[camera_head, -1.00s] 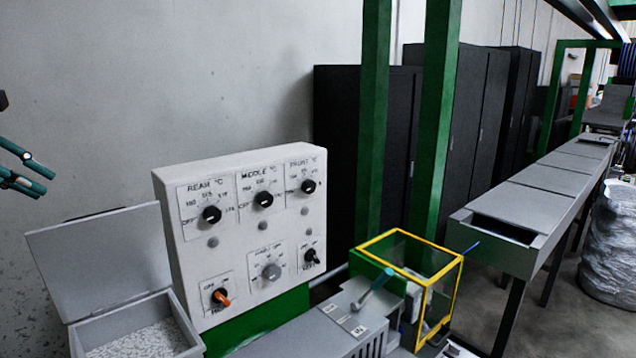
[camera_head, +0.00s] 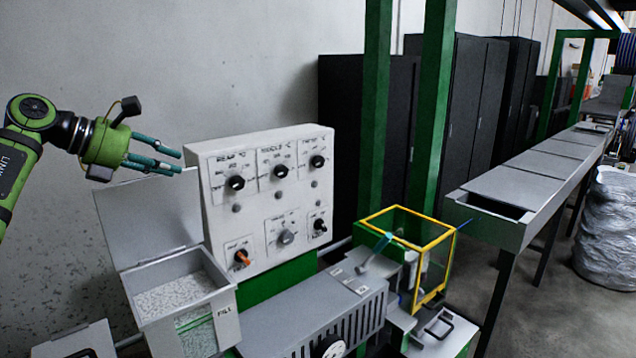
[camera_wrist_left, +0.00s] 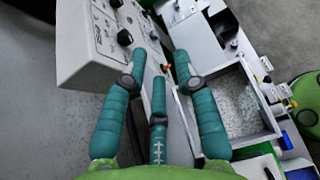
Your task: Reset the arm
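My left gripper (camera_head: 168,160) is at the left of the head view, with its green arm coming in from the left edge. Its teal fingers point right, toward the white control panel (camera_head: 262,203), and sit above the open lid of the pellet hopper. In the left wrist view the gripper's teal fingers (camera_wrist_left: 158,75) are spread apart with nothing between them. The control panel shows beyond the fingertips there (camera_wrist_left: 85,45), with clear space between. My right gripper is in neither view.
The pellet hopper (camera_head: 140,279) stands open left of the panel. A yellow-framed guard box (camera_head: 447,268) is to the right, before a long grey trough (camera_head: 515,236). Green posts (camera_head: 432,130) rise behind. The wall side above the panel is free.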

